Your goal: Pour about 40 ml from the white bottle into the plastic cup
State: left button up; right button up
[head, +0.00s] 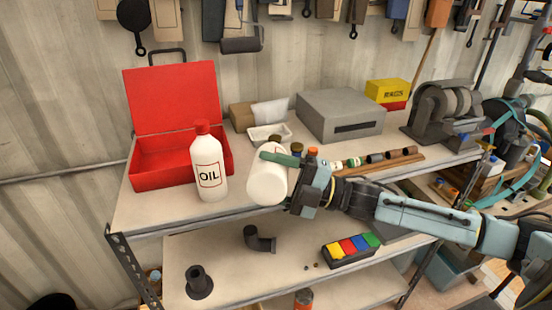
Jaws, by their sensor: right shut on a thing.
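My right gripper (283,162) is shut on a white rounded container (267,187), which looks like the white bottle, above the front part of the upper shelf. The container leans, with its rounded base end towards me. Its far end is partly hidden behind the green finger, and I cannot see its mouth. A second white bottle (208,172), marked OIL with a red cap, stands upright on the shelf to the left, apart from the gripper. I cannot make out the plastic cup. My left gripper is not in view.
An open red toolbox (175,110) stands behind the OIL bottle. A white tray (268,133), a grey box (342,114) and a yellow and red box (388,93) are further back. Small jars and a wooden rack (405,155) stand by my right gripper. The front left shelf is clear.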

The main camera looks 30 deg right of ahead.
jog(key=shift+s+a+r, duration=0.1)
jog(key=shift+s, duration=0.25)
jog(key=shift+s+r+m, duration=0.1)
jog(key=shift+r+m, duration=0.15)
jog(key=shift+m, duration=0.05)
dwell(0.5)
jog(key=f+n, duration=0.2)
jog(key=f+n+b, duration=0.1)
jog(key=f, duration=0.1)
jog(key=shift+s+a+g+y, duration=0.1)
jog(key=shift+s+g+y, duration=0.2)
jog(key=shift+g, duration=0.1)
jog(key=n+b, duration=0.1)
jog(key=n, duration=0.1)
jog(key=f+n+g+b, duration=0.1)
jog(key=b, duration=0.1)
jog(key=shift+w+f+n+y+b, duration=0.2)
jog(key=shift+n+y+b, duration=0.1)
jog(key=shift+n, duration=0.1)
jog(key=shift+r, duration=0.2)
jog(key=shift+w+d+f+n+g+b, duration=0.1)
jog(key=shift+w+f+n+g+b, duration=0.1)
jog(key=shift+n+b, duration=0.3)
jog(key=shift+w+d+f+n+g+b, duration=0.1)
jog(key=shift+f+n+b, duration=0.05)
jog(key=shift+n+b, duration=0.3)
jog(key=shift+y, duration=0.3)
